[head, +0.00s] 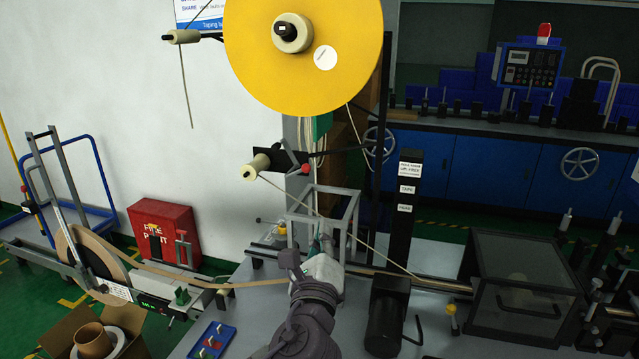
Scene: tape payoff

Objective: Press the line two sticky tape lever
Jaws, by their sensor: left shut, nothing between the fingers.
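My left gripper (289,258) is shut and empty at the middle of the picture. It shows in front of the splicing area of the tape line, beside a pale rounded block (325,272); I cannot tell whether they touch. A small red knob (305,168) shows above it, below the big yellow tape reel (295,50). I cannot tell for sure which part is the line two sticky tape lever. My right gripper is not in view.
A clear-framed guard (340,215) stands behind my gripper. A black labelled post (404,205) and a dark clear-sided box (525,290) stand to the right. A blue tray (212,340) is at the front.

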